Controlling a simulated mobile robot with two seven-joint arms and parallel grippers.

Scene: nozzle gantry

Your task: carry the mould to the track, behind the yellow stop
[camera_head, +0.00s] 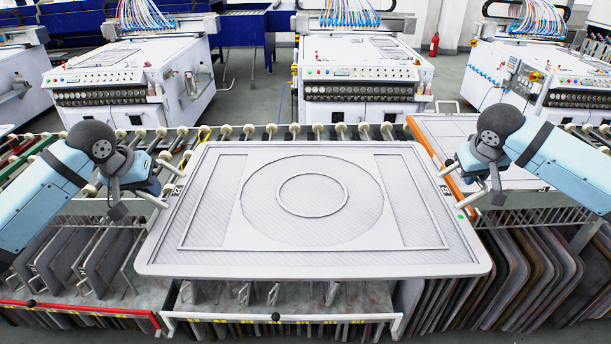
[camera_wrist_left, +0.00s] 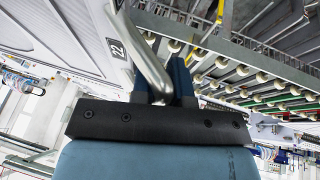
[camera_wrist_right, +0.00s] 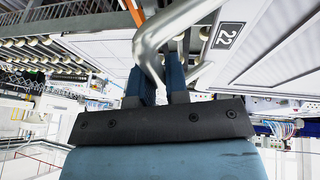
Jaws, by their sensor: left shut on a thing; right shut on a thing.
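The mould (camera_head: 312,245) is a large pale grey plate with a ring pattern, held roughly level in the middle of the head view. My left gripper (camera_head: 163,187) is shut on the metal handle (camera_wrist_left: 146,60) at the mould's left edge, beside a label "22". My right gripper (camera_head: 472,187) is shut on the handle (camera_wrist_right: 150,50) at the right edge, beside another "22" label. The roller track (camera_head: 300,131) runs behind the mould, which hides part of it. A small yellow piece (camera_head: 203,133) shows at the rollers near the mould's rear left; I cannot tell if it is the stop.
An orange-edged plate (camera_head: 460,128) lies on the track at the right, close to the mould's right edge. Racks of upright plates (camera_head: 525,270) stand below. A red-edged rack (camera_head: 80,313) is at front left. White machines (camera_head: 360,75) stand behind the track.

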